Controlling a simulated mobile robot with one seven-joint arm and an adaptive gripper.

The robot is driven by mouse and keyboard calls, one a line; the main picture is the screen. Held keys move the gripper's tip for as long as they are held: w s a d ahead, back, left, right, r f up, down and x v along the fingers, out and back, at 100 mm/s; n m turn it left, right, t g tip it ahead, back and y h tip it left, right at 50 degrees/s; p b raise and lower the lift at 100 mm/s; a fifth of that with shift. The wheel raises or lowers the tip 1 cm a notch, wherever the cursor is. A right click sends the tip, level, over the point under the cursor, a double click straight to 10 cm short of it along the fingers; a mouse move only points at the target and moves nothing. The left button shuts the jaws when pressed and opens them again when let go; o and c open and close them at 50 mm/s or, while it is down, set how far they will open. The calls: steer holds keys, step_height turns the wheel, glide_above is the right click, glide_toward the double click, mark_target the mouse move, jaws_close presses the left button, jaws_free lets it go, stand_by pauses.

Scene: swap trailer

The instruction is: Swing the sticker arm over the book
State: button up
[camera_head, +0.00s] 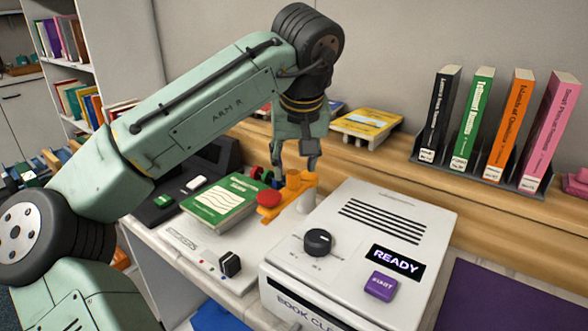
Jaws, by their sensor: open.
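The sticker arm (286,194) is an orange bar on a white post, with a red knob at its left end. The red knob lies close to the right edge of the green book (219,204), and I cannot tell whether it overlaps it. The book lies flat on a low white machine. My gripper (296,160) points down, open, just above the post end of the sticker arm. Its fingertips are close to the orange part; I cannot tell whether they touch it.
A white book cleaner (375,225) with a black knob, purple button and READY display stands at the right front. Upright books (515,115) stand in a rack behind it. A yellow book (366,122) lies on the back ledge. A dark device (165,205) stands left.

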mark_target(294, 174)
steer(key=shift+x, duration=1.55)
jaws_close()
